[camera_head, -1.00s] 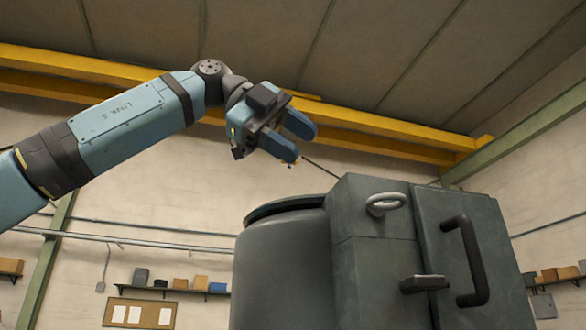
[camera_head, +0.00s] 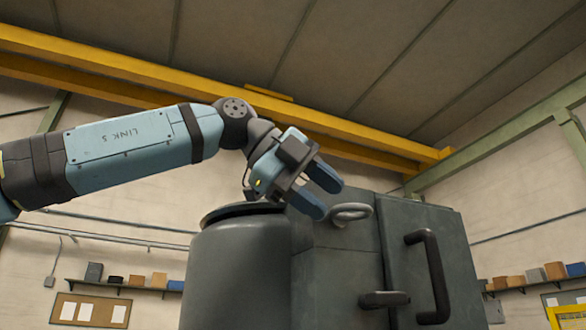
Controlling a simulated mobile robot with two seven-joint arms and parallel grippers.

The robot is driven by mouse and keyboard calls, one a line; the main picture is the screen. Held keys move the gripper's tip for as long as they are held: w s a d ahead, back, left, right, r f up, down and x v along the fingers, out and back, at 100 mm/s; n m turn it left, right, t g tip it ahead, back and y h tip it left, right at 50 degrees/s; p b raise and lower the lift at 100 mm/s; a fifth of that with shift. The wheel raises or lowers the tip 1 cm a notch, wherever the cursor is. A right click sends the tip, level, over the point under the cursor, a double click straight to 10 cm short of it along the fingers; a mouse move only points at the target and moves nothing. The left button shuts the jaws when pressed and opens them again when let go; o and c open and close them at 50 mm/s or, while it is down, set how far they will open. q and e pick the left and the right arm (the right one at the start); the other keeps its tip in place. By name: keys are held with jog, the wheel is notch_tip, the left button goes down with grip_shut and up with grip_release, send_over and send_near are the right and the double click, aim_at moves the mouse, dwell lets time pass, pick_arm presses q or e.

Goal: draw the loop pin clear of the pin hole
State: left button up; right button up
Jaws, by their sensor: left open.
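The loop pin (camera_head: 352,212) shows as a pale metal ring on the upper front of the grey housing. Its shank and the pin hole are hidden. My left gripper (camera_head: 325,194) is open and empty, with its two blue fingers pointing right and down toward the ring. The fingertips appear just left of the ring in the picture; I see no finger around it, and the exact gap in depth is hard to tell. My right gripper is not in view.
The grey housing has a door with a dark bar handle (camera_head: 428,277) and a dark latch lever (camera_head: 384,300) below the ring. A round grey drum (camera_head: 235,270) stands on its left. Free air lies above the housing. A yellow frame (camera_head: 568,316) shows at lower right.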

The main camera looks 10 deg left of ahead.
pick_arm(q)
jog(key=shift+x, duration=0.95)
jog(key=shift+s, duration=0.1)
grip_shut()
jog(key=shift+s, duration=0.1)
jog(key=shift+s+d+f+b, duration=0.15)
jog(key=shift+s+d+b, duration=0.15)
jog(key=shift+b, duration=0.1)
jog(key=shift+s+d+b, duration=0.55)
jog(key=shift+s+d, duration=0.3)
jog(key=shift+s, duration=0.35)
